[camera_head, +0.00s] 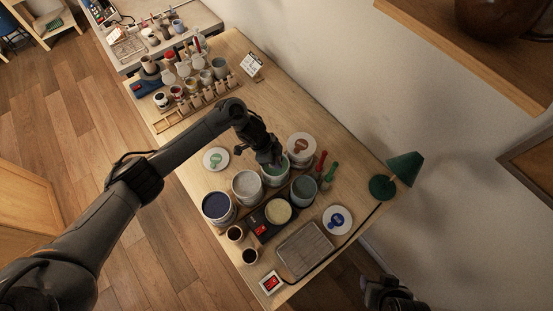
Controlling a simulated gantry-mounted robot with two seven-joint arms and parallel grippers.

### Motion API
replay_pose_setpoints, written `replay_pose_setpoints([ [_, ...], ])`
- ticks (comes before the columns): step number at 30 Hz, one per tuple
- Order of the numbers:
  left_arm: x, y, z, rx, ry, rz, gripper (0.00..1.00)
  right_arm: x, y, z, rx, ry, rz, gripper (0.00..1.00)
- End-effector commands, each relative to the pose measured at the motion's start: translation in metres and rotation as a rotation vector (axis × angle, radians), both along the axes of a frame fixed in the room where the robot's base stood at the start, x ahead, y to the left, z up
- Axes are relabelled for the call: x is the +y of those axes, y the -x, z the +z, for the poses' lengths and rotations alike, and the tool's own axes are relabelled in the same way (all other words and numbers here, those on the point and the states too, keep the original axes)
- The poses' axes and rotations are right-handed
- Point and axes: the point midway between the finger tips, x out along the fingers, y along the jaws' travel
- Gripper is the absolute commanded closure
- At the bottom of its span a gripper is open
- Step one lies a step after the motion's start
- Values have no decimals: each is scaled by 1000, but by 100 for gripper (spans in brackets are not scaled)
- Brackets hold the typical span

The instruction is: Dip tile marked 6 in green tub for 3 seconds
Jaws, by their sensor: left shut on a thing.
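Around the green tub stand a white tub (246,186), a dark blue tub (217,206), a grey-blue tub (303,189) and a tub with a reddish-brown label (301,147). A wire rack (304,249), red-display timer (270,282), green lamp (403,168) and wooden tile rack (205,103) share the table.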

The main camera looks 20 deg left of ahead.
Motion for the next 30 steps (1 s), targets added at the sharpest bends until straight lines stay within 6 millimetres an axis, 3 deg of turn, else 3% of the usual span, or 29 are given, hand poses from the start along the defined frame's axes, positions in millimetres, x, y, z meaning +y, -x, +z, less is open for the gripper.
replay_pose_setpoints([
  [8,0,0,-2,0,0,0,100,-2,0,-2,0,8,6,53],
  [24,0,0,-36,1,0,0,100,-1,0,-25,-1,5,4,53],
  [30,0,0,-40,0,1,0,100,0,0,-27,0,1,1,53],
])
